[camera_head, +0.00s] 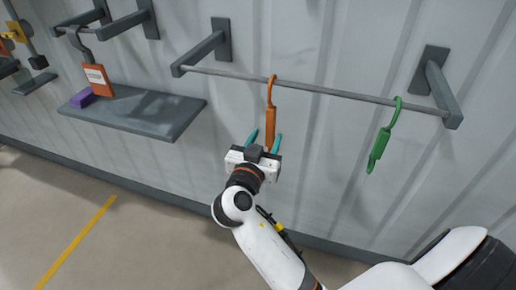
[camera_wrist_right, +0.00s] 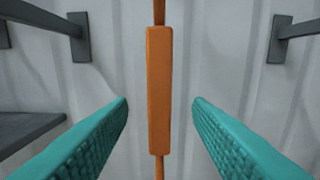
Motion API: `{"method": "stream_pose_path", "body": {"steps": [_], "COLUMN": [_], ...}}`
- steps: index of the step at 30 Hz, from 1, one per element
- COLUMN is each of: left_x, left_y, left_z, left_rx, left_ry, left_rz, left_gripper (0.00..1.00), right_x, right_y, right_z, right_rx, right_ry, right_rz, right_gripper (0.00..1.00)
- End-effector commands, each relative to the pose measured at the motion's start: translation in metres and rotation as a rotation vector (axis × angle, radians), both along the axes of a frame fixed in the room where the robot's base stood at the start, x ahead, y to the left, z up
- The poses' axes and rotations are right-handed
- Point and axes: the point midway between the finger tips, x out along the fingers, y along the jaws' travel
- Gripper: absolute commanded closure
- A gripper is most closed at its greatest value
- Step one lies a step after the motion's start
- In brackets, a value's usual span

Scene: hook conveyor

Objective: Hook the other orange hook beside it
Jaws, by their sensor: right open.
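An orange hook (camera_head: 270,125) hangs from the horizontal rail (camera_head: 310,88), left of its middle. A green hook (camera_head: 379,147) hangs from the same rail further right, a little tilted. My right gripper (camera_head: 264,137) is open just below and in front of the orange hook, with its teal fingers apart. In the right wrist view the orange hook's body (camera_wrist_right: 160,90) stands upright between the two open fingers (camera_wrist_right: 160,108), with clear gaps on both sides. My left gripper is not in view.
Grey brackets (camera_head: 207,50) carry the rail. The rail between the two hooks is free.

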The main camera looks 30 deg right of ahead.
Motion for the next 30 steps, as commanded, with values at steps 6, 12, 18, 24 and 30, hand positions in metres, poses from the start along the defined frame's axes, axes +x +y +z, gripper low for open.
{"method": "stream_pose_path", "body": {"steps": [6, 12, 18, 24, 30], "left_x": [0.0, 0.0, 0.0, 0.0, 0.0], "left_y": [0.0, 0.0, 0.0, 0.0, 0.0], "left_z": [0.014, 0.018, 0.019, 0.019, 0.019], "left_rx": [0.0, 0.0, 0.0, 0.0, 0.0], "left_ry": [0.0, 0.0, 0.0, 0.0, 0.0], "left_rz": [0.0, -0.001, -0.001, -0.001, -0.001], "left_gripper": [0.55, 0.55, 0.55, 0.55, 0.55], "right_x": [0.026, 0.04, 0.043, 0.043, 0.043], "right_y": [-0.031, -0.046, -0.051, -0.05, -0.05], "right_z": [0.003, 0.001, -0.001, -0.001, -0.001], "right_rx": [-0.002, -0.001, 0.002, 0.002, 0.001], "right_ry": [0.001, 0.002, 0.001, 0.001, 0.002], "right_rz": [-0.001, 0.0, 0.001, 0.001, 0.001], "right_gripper": [0.55, 0.55, 0.55, 0.58, 0.91]}}
